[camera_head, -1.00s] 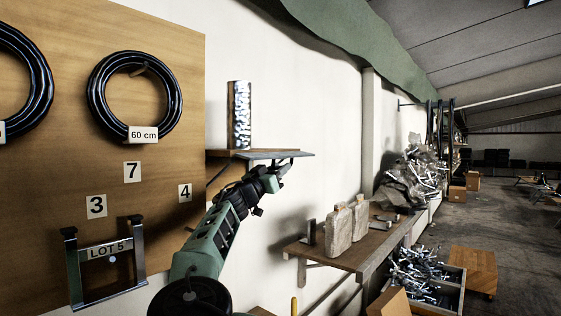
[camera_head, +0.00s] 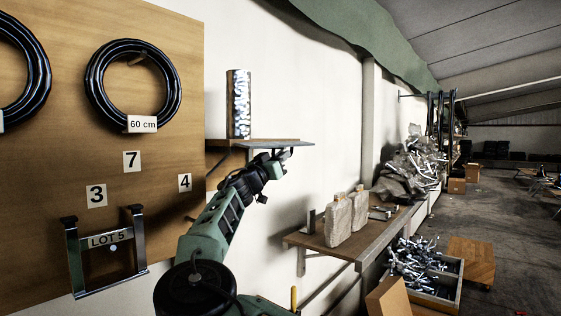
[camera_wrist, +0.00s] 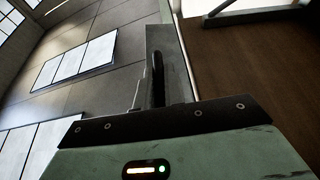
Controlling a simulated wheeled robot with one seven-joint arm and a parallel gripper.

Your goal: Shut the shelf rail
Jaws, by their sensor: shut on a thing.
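A wall shelf (camera_head: 222,143) juts from the wall right of the wooden board and carries a shiny mottled cylinder (camera_head: 238,104). A grey rail (camera_head: 293,143) lies along the shelf's edge, level with its top. My gripper (camera_head: 278,155) is at the rail from below and is shut on it. In the wrist view my gripper (camera_wrist: 158,80) has the grey rail (camera_wrist: 163,42) between its fingers, beside a brown wooden surface (camera_wrist: 255,70). The fingertips are mostly hidden in the head view, and I cannot tell whether a gap is left between rail and shelf.
The wooden board (camera_head: 60,140) at left holds black hose coils (camera_head: 95,85) and a metal bracket (camera_head: 75,265). A crate of metal parts (camera_head: 450,290) is on the floor at right.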

